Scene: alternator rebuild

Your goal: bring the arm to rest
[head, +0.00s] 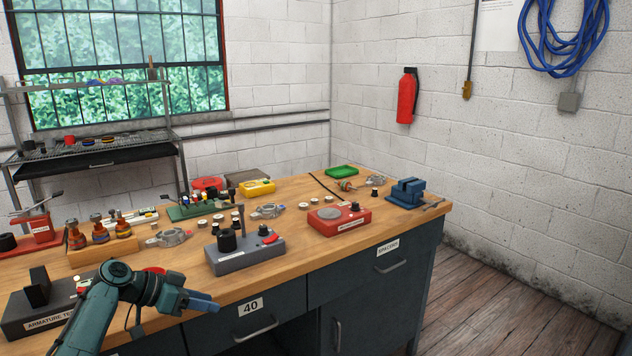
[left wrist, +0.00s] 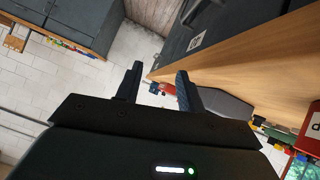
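My left arm reaches in at the lower left of the head view, in front of the workbench (head: 300,268). My left gripper (head: 205,302) hangs at the bench's front edge, above the drawer marked 40. In the left wrist view the left gripper (left wrist: 158,85) has its two dark fingers apart with nothing between them. The bench edge runs close beside the right-hand finger in that view. I cannot tell whether it touches. My right gripper is in neither view.
Near the arm on the bench are a grey tester (head: 40,308) and a grey press-like unit (head: 245,254). A red device (head: 340,219), a blue vise (head: 406,194) and a green tray (head: 341,171) stand farther right. The floor (head: 500,300) right of the bench is clear.

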